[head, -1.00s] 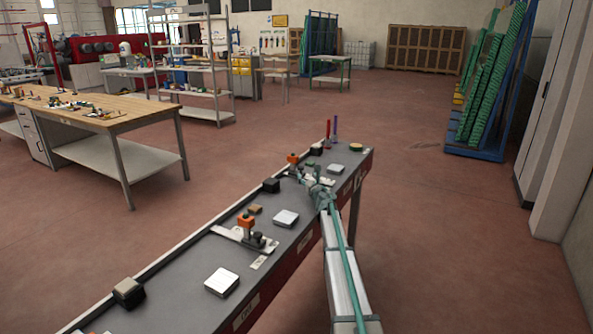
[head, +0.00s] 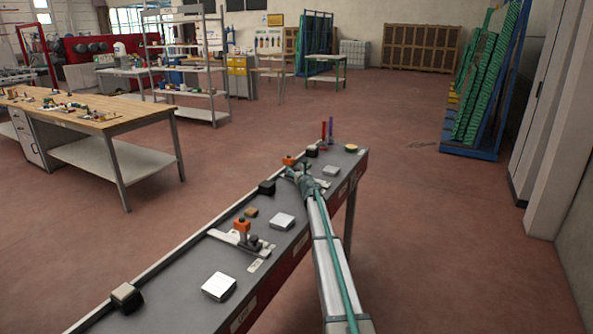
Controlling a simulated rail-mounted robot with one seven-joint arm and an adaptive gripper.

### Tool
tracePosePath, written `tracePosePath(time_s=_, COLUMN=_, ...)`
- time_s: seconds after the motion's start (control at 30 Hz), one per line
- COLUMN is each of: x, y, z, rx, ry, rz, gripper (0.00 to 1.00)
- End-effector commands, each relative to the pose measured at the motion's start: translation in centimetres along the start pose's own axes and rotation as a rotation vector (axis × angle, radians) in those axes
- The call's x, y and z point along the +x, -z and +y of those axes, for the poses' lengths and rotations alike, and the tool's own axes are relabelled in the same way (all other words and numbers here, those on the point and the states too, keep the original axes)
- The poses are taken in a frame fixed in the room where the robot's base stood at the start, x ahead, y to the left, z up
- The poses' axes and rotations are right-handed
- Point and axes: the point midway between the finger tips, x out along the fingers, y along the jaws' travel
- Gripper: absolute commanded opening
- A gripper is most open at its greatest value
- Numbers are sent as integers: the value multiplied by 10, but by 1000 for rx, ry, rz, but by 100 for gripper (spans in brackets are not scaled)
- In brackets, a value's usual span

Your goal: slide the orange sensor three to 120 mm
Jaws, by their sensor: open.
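Two orange sensors stand on slotted metal plates on the long dark bench (head: 185,295). The near orange sensor (head: 242,226) is beside a black knob. The far orange sensor (head: 289,160) is partly hidden by my gripper. Which one is number three cannot be read, nor can any millimetre scale. My gripper (head: 295,173) is small in the picture, at the far sensor's plate, just in front of and below its orange top. It is open. Whether its fingers touch or surround the sensor cannot be told.
Silver square blocks (head: 219,287) and (head: 282,221) lie along the bench. Black blocks (head: 266,187) and a tan-topped one (head: 124,294) line its left rail. Red and blue upright rods (head: 326,131) stand at the far end. Open floor surrounds the bench.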

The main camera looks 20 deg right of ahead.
Motion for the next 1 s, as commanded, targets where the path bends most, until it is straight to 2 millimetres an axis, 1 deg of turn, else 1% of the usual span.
tracePosePath(time_s=0.13, x=0, y=0, z=0, rx=0, ry=0, rz=0, gripper=58)
tracePosePath(time_s=0.17, x=0, y=0, z=0, rx=0, ry=0, rz=0, gripper=54)
tracePosePath(time_s=0.4, x=-1, y=0, z=0, rx=0, ry=0, rz=0, gripper=14)
tracePosePath(time_s=0.5, x=-1, y=0, z=0, rx=0, ry=0, rz=0, gripper=0)
tracePosePath(time_s=0.77, x=-2, y=0, z=-1, rx=0, ry=0, rz=0, gripper=0)
tracePosePath(time_s=0.87, x=-11, y=0, z=-9, rx=1, ry=2, rz=-1, gripper=0)
tracePosePath(time_s=1.0, x=-37, y=1, z=-33, rx=0, ry=3, rz=-1, gripper=0)
